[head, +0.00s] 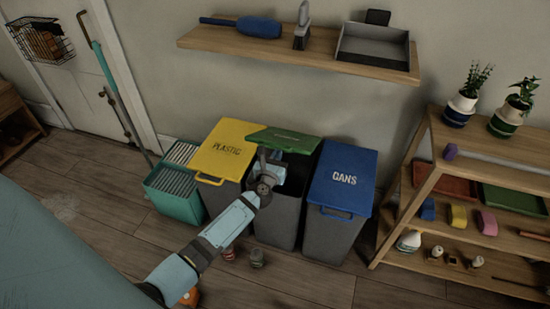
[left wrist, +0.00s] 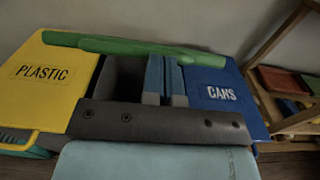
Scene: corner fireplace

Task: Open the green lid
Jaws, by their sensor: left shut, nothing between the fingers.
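The green lid (head: 284,139) is on the middle bin (head: 279,217), between the yellow and blue bins. It is raised at a tilt, with the bin's dark opening showing below it. In the left wrist view the green lid (left wrist: 205,57) shows nearly edge-on across the top. My left gripper (head: 276,173) is at the front of the middle bin's opening, below the raised lid. In the left wrist view its two blue fingers (left wrist: 165,75) are together and empty, with their tips by the lid's underside. Whether they touch it I cannot tell. My right gripper is not in view.
The yellow PLASTIC lid (head: 228,150) and the blue CANS lid (head: 343,178) are shut on either side. A ribbed teal bin (head: 173,190) stands at left. A wooden rack (head: 425,190) stands at right. A wall shelf (head: 300,50) is above.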

